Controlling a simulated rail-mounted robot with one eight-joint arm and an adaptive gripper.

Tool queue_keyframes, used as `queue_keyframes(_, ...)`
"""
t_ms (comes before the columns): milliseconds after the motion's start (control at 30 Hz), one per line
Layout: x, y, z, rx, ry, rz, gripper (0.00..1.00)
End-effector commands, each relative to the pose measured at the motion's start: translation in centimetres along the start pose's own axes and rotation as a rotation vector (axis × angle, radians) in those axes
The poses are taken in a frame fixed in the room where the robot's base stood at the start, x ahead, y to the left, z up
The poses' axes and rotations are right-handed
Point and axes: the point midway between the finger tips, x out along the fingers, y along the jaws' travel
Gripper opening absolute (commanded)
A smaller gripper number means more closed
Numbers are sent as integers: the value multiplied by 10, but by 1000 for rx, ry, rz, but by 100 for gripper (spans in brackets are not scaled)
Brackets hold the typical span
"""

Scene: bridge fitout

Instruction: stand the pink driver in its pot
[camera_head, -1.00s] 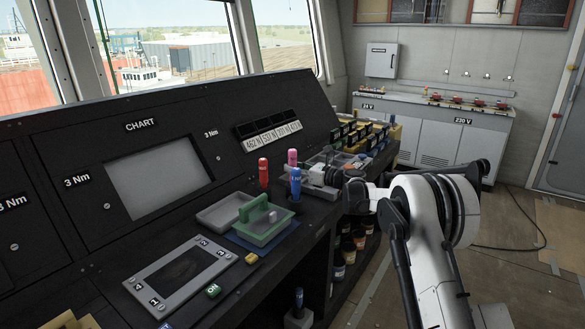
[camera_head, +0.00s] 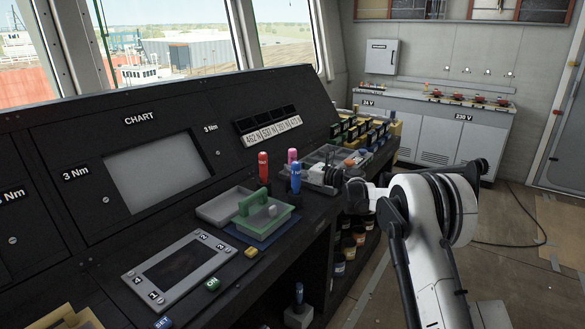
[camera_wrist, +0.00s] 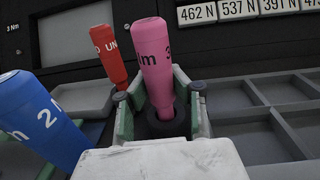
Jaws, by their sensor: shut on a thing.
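The pink driver (camera_wrist: 155,55) stands nearly upright, slightly tilted in the wrist view, between the two fingers of my gripper (camera_wrist: 160,96). My gripper is shut on it. Its lower end goes down into a dark round pot (camera_wrist: 168,130); how deep it sits is hidden. In the head view only the top of the pink driver (camera_head: 292,154) shows, behind the blue driver, and my gripper (camera_head: 326,178) reaches in from the right.
The blue driver (camera_wrist: 42,118) stands close left of my gripper, and the red driver (camera_wrist: 108,55) behind it. A grey compartment tray (camera_wrist: 235,98) lies to the right. A green-handled tray (camera_head: 268,222) sits left on the console ledge.

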Motion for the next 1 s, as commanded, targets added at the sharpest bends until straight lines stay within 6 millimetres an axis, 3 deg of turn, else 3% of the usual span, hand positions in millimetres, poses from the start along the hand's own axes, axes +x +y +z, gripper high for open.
queue_keyframes(267, 0, 0, 0, 0, 0, 0, 0)
queue_keyframes(300, 0, 0, 0, 0, 0, 0, 21)
queue_keyframes(467, 0, 0, 0, 0, 0, 0, 41)
queue_keyframes(1000, 0, 0, 0, 0, 0, 0, 41)
